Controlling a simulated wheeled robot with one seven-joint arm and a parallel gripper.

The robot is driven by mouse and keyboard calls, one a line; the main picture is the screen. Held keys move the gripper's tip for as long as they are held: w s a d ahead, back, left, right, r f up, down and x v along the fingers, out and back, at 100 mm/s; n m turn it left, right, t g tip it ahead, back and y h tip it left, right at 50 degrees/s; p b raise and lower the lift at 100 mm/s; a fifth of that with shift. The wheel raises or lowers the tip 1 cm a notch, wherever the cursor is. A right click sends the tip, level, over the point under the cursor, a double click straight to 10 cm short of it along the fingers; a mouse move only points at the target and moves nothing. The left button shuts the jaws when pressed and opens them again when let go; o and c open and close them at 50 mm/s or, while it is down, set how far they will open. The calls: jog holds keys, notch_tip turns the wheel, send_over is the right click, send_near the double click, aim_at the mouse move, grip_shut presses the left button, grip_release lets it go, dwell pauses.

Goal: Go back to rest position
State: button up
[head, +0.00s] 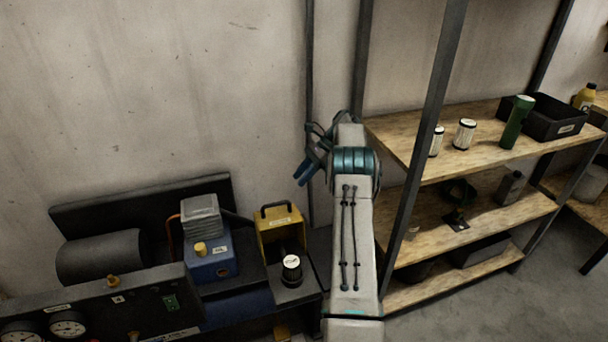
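My arm reaches up the middle of the head view. My gripper (303,178) is at its far end, to the left of the teal wrist joint, with its dark blue fingers pointing down and left. It is in the air in front of the wall, above the yellow box and left of the shelf's upright. The fingers are small and partly overlap, so I cannot tell whether they are apart or together. I see no object between them.
At lower left is a machine with gauges (68,327), a blue unit (212,262) and a yellow box (281,229) with a black-and-white canister (291,269) in front.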

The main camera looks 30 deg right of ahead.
jog(key=shift+d+r, duration=0.25)
jog(key=shift+r, duration=0.05)
dwell(0.4)
